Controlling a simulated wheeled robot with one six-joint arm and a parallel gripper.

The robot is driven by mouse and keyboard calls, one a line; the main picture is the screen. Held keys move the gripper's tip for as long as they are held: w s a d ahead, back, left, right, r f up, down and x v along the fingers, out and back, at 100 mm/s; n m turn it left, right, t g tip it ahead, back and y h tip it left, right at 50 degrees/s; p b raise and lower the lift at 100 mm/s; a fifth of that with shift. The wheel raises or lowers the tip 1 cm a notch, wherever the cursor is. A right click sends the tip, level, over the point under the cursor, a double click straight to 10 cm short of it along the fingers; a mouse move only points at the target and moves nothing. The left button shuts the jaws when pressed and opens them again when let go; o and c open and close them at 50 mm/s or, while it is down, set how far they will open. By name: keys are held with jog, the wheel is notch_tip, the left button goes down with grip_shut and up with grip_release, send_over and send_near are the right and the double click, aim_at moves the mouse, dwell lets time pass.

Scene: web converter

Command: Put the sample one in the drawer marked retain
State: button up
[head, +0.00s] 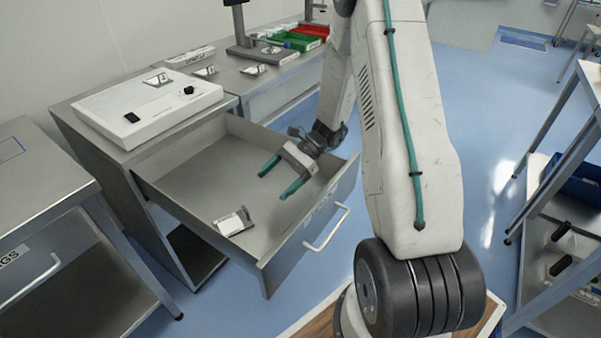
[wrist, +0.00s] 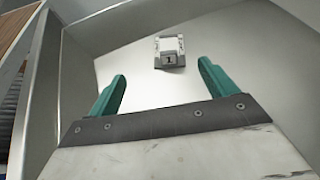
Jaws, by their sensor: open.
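A small pale sample with a label reading 1 (wrist: 171,51) lies on the floor of the open drawer in the wrist view. A small pale piece with a dark-marked label, likely the same sample (head: 234,222), lies in the drawer's near corner in the head view. The drawer (head: 205,172) is pulled well out; the label on its front is too small to read. My gripper (head: 274,186) is over the drawer, its green fingers spread and empty. In the wrist view the sample lies beyond the fingertips (wrist: 160,72), apart from them.
A white instrument (head: 150,105) sits on the cabinet above the drawer, with a labelled piece (head: 157,80) on it. More labelled pieces (head: 253,70) and green (head: 291,41) and red (head: 312,31) trays stand on the back bench. A shelf rack (head: 565,170) stands at right.

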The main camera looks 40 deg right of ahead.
jog(key=s+a+r+n+g+h, duration=0.1)
jog(key=s+a+r+n, duration=0.15)
jog(key=r, duration=0.25)
jog(key=s+a+r+n+g+h, duration=0.1)
jog(key=s+a+r+n+h, duration=0.15)
jog(key=r, duration=0.35)
jog(key=s+a+r+n+t+h, duration=0.1)
jog(key=s+r+n+h, duration=0.3)
jog(key=s, duration=0.5)
jog(key=s+r+n+t+h, duration=0.2)
jog(key=s+r+n+h, duration=0.3)
jog(key=s+r+n, duration=0.3)
notch_tip(320, 180, up, 3)
jog(key=s, duration=0.2)
jog(key=shift+s+a, duration=0.3)
jog(key=shift+a, duration=0.05)
